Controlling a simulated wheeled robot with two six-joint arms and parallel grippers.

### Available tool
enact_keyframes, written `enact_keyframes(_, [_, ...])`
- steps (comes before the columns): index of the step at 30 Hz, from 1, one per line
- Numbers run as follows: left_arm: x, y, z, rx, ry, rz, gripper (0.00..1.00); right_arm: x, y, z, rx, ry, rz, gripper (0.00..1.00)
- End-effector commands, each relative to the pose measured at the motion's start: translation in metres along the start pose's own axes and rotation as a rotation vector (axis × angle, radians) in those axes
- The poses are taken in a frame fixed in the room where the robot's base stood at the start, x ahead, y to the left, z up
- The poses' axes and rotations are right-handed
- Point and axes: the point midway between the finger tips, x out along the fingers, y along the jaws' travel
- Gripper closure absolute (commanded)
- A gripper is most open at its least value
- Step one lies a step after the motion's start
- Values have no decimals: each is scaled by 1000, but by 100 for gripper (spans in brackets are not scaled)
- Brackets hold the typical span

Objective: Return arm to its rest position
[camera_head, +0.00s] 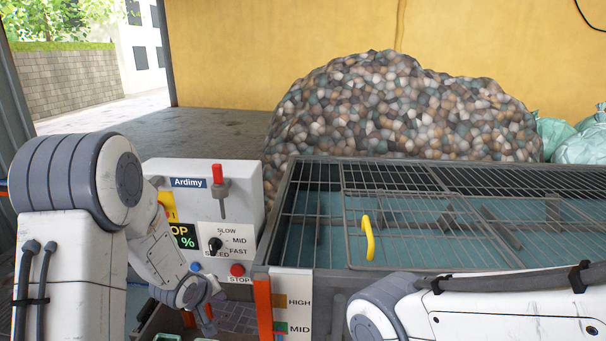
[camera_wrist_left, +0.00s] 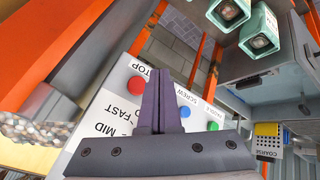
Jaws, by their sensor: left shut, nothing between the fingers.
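My left arm comes in from the left in the head view, bent down in front of the control box. My left gripper (camera_head: 207,322) is low in the head view, in front of the box, pointing down. In the left wrist view, its dark fingers (camera_wrist_left: 158,80) are shut together with nothing between them. They overlap the panel in that view, between the red stop button (camera_wrist_left: 137,86) and the blue button (camera_wrist_left: 185,112); I cannot tell whether they touch it. My right arm crosses the lower right of the head view; its gripper is out of the picture.
The white control box (camera_head: 232,197) carries a red-handled switch, a speed knob (camera_head: 215,244) and buttons. A barred metal hopper (camera_head: 420,268) with a yellow handle (camera_head: 368,238) stands right of it. A pile of mixed plastic (camera_head: 400,110) lies behind. Orange posts stand close by.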

Motion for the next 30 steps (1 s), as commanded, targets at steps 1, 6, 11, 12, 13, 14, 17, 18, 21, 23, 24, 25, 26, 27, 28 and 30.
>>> enact_keyframes(1, [-21, 2, 6, 86, -13, -48, 100, 0, 0, 0, 0, 0, 0, 50])
enact_keyframes(6, [-83, -10, 51, 362, -157, -181, 100, 0, 0, 0, 0, 0, 0, 50])
enact_keyframes(11, [-134, -16, 102, 569, -333, -193, 100, 0, 0, 0, 0, 0, 0, 50])
enact_keyframes(12, [-147, -17, 115, 617, -379, -182, 100, 0, 0, 0, 0, 0, 0, 50])
enact_keyframes(13, [-152, -16, 127, 654, -410, -169, 100, 4, 0, 0, 0, 1, 0, 50])
enact_keyframes(14, [-144, -11, 141, 687, -424, -154, 100, 16, 1, 0, 0, 1, 0, 50])
enact_keyframes(17, [-148, 6, 176, 791, -477, -109, 100, 35, 2, 2, 2, 0, 0, 50])
enact_keyframes(18, [-151, 11, 191, 834, -501, -91, 100, 42, 3, 2, 3, -1, 0, 50])
enact_keyframes(21, [-161, 19, 230, 943, -560, -46, 100, 60, 4, 3, 4, -1, 0, 50])
enact_keyframes(23, [-169, 21, 251, 1009, -595, -21, 100, 70, 5, 4, 5, 0, 0, 50])
enact_keyframes(24, [-174, 21, 264, 1050, -618, -6, 100, 76, 6, 4, 5, 0, 0, 50])
enact_keyframes(25, [-178, 21, 273, 1078, -633, 5, 100, 80, 6, 4, 6, 0, 0, 50])
enact_keyframes(26, [-182, 20, 281, 1103, -648, 13, 100, 83, 6, 5, 6, 0, 0, 50])
enact_keyframes(27, [-187, 19, 289, 1131, -665, 23, 100, 86, 6, 5, 6, 0, 0, 50])
enact_keyframes(28, [-190, 18, 294, 1149, -675, 28, 100, 88, 6, 5, 7, 0, 0, 50])
enact_keyframes(30, [-196, 17, 302, 1178, -691, 38, 100, 90, 6, 5, 7, 0, 0, 50])
